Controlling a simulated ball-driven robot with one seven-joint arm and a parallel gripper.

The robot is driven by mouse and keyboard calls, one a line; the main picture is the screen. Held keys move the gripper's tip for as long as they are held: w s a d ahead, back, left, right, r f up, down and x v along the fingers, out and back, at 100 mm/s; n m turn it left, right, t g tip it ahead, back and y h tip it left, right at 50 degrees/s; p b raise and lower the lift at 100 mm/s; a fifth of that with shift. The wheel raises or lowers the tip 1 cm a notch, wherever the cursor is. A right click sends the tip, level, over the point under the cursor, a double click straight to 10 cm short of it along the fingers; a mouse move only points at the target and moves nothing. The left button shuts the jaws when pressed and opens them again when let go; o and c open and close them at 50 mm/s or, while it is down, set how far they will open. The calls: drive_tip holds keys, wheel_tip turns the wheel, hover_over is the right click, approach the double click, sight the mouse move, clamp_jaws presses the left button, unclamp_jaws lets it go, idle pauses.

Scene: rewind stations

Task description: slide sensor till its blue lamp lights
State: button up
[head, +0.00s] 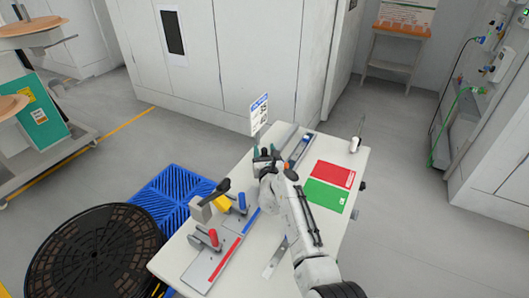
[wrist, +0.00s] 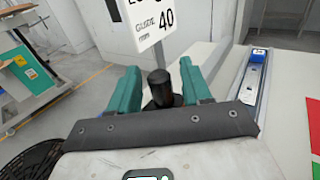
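My gripper (wrist: 160,85) is open, its two teal fingers standing on either side of a black knob (wrist: 161,90). Gaps show between the knob and both fingers. In the head view my gripper (head: 264,154) is at the back of the white table, below a white sign. I cannot tell whether the knob belongs to the sensor. A silver rail with a blue end piece (wrist: 258,54) lies to the right of the gripper; it also shows in the head view (head: 299,150). No lit blue lamp can be made out.
The sign (wrist: 152,20) reads "40" above the knob. Red (head: 334,175) and green (head: 325,195) panels lie on the table (head: 262,272) right of my arm. A blue pallet (head: 175,192) is on the floor.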

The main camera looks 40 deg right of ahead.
clamp_jaws()
idle(0.3)
drive_tip(key=shift+d+r, duration=0.1)
drive_tip(key=shift+d, duration=0.3)
drive_tip(key=w+d+b, duration=0.1)
drive_tip(key=d, duration=0.2)
drive_tip(key=w+d+b, duration=0.1)
drive_tip(key=d, duration=0.2)
drive_tip(key=w+d+b, duration=0.1)
drive_tip(key=d, duration=0.2)
drive_tip(key=shift+w+d+f, duration=0.15)
drive_tip(key=shift+w+f, duration=0.15)
drive_tip(key=shift+w+d+r+b, duration=0.2)
drive_tip(key=shift+d+b, duration=0.15)
drive_tip(key=shift+d, duration=0.15)
drive_tip(key=shift+o, duration=0.3)
unclamp_jaws()
